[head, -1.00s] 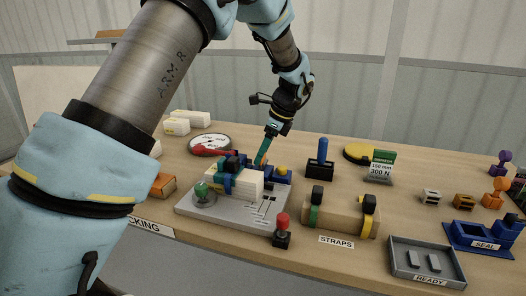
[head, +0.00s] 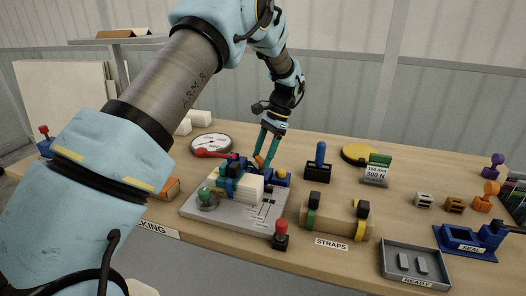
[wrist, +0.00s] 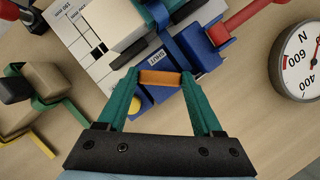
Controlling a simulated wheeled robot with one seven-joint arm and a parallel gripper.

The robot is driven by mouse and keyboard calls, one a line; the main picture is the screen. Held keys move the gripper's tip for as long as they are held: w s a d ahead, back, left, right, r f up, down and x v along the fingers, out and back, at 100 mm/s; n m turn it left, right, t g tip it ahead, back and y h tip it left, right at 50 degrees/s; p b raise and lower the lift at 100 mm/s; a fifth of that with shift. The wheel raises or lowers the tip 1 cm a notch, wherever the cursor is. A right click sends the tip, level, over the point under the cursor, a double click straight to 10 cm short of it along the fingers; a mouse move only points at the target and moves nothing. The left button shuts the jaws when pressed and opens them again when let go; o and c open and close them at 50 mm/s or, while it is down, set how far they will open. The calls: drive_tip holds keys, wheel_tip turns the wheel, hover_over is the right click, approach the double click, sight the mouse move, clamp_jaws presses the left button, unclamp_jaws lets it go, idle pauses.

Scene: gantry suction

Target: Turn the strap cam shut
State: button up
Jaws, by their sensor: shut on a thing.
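My gripper (head: 267,156) is over the back of the grey base plate (head: 246,216). Its two green fingers are closed on an orange cam (wrist: 166,78), one fingertip at each end, in the wrist view. The orange cam also shows between the fingers in the head view (head: 260,161). It sits at the edge of a blue fixture (wrist: 207,57) with a label reading SHUT (wrist: 158,56). A blue strap (wrist: 166,24) runs from the fixture over a white block (wrist: 113,20). How far the cam is turned is hard to tell.
A red handle (head: 213,154) and a round gauge (head: 211,142) lie left of the fixture. A yellow knob (head: 282,174) is close on its right. The strap stand (head: 336,225), a blue-handled tool (head: 319,160) and the READY tray (head: 389,266) stand further right.

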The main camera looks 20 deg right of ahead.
drive_tip(key=n, duration=0.2)
drive_tip(key=n+g, duration=0.1)
drive_tip(key=n, duration=0.1)
drive_tip(key=shift+w+n+g+h+p, duration=0.15)
drive_tip(key=shift+n+g+h+p, duration=0.15)
drive_tip(key=shift+h+p, duration=0.1)
drive_tip(key=shift+n+g+h, duration=0.4)
drive_tip(key=shift+n+g, duration=0.2)
drive_tip(key=shift+n, duration=1.3)
drive_tip(key=o, duration=1.4)
drive_tip(key=shift+a, duration=0.1)
drive_tip(key=shift+c, duration=0.2)
drive_tip(key=shift+w, duration=0.1)
drive_tip(key=b+v, duration=0.2)
drive_tip(key=v, duration=0.8)
drive_tip(key=shift+r, duration=0.35)
drive_tip(key=shift+w, duration=0.2)
